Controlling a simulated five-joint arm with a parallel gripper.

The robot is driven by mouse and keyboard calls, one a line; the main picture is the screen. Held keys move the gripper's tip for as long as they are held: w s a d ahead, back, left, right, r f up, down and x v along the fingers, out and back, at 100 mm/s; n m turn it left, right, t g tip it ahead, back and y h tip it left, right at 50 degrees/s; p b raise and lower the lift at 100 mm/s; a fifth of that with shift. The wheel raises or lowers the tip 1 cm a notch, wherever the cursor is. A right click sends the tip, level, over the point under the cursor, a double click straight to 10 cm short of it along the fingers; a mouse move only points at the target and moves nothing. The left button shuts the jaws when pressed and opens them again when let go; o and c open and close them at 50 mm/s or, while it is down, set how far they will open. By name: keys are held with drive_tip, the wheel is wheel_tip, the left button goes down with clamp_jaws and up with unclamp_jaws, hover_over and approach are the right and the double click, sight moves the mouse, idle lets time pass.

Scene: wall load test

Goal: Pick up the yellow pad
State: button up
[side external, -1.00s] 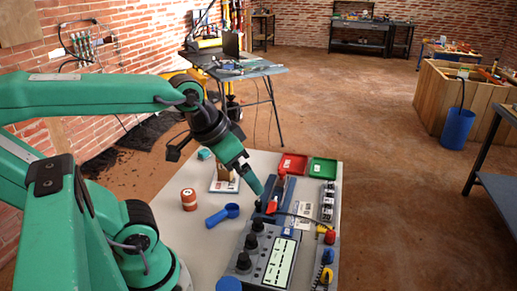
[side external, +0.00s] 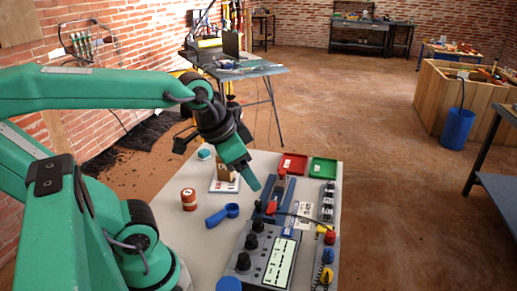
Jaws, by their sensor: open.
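A small yellow piece (side external: 321,229), which may be the yellow pad, lies on the right side of the table, just above a red knob. It is small and partly crowded by a dark cable and the red knob, so its shape is unclear. A rounder yellow knob (side external: 327,276) sits lower on the same strip. My gripper (side external: 252,184) hangs above the middle of the table, pointing down and to the right, left of the blue fixture and apart from the yellow piece. It is open, with nothing visible in it; the gap between its fingers is hard to see.
A grey control box (side external: 268,262) with black knobs stands at the front. A blue fixture (side external: 283,190), red tray (side external: 293,164) and green tray (side external: 323,168) are behind.

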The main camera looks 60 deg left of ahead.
drive_tip(key=w+f+m+g, duration=0.1)
drive_tip(key=w+m, duration=0.5)
drive_tip(key=m, duration=0.1)
drive_tip(key=m+g, duration=0.4)
drive_tip(key=m, duration=1.4)
hover_over(325, 228)
drive_tip(key=f, duration=1.5)
drive_tip(key=shift+s+a+f, duration=0.1)
drive_tip(key=shift+s+f, duration=0.05)
drive_tip(key=shift+s, duration=0.05)
drive_tip(key=shift+w+f, duration=0.15)
drive_tip(key=shift+f, duration=0.2)
drive_tip(key=shift+f, duration=1.25)
drive_tip(key=shift+f, duration=0.1)
drive_tip(key=shift+f, duration=2.5)
drive_tip(key=shift+c, duration=0.2)
